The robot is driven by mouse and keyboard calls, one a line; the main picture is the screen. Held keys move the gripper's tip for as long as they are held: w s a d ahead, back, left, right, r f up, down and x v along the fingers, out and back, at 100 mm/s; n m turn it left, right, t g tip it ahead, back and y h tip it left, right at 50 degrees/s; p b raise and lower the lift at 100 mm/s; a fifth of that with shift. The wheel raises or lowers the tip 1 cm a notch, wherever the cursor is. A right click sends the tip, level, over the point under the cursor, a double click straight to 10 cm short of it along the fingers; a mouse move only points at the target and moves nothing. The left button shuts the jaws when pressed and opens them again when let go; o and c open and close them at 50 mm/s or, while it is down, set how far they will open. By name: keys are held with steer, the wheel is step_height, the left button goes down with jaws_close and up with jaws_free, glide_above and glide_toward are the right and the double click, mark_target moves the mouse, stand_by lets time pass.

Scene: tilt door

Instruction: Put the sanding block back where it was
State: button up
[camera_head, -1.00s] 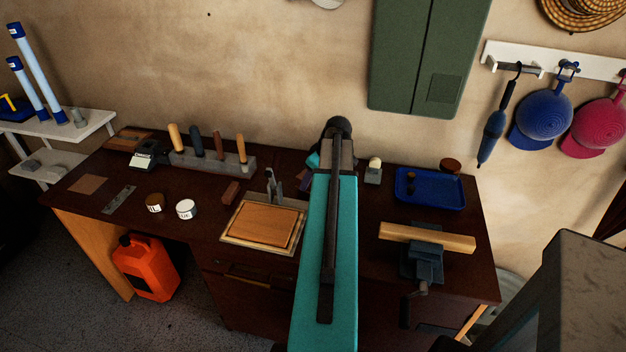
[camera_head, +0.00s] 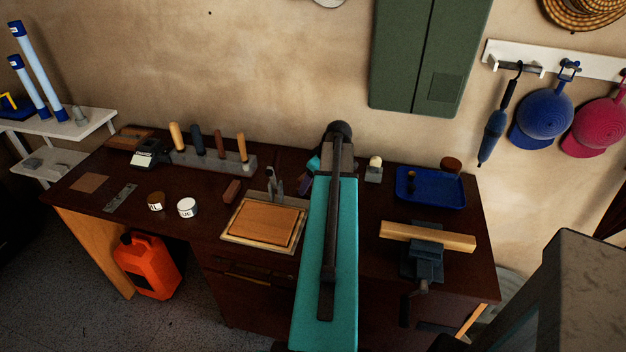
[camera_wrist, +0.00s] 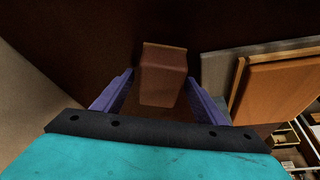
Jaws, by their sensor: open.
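The sanding block seems to be the reddish-brown block (camera_wrist: 162,75) in the wrist view. It lies between the two purple fingers of my gripper (camera_wrist: 160,78), which are apart with dark gaps beside the block. I cannot tell how far below or beyond the fingertips it is. In the head view a small reddish-brown block (camera_head: 231,190), which looks like the same one, rests on the dark workbench (camera_head: 205,235), behind the left end of a framed wooden board (camera_head: 264,226). In the head view my teal arm hides most of my gripper (camera_head: 305,183).
The framed board (camera_wrist: 275,85) is close on the right in the wrist view. Behind it stands a grey upright fitting (camera_head: 274,183). A tool rack (camera_head: 212,160), two small tins (camera_head: 187,207), a blue tray (camera_head: 430,188) and a vise (camera_head: 425,262) holding wood (camera_head: 427,236) stand around.

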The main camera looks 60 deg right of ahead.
steer(key=shift+r, duration=0.1)
steer(key=b+v, duration=0.1)
steer(key=v, duration=1.1)
stand_by(0.4)
steer(key=shift+r, duration=0.1)
stand_by(0.5)
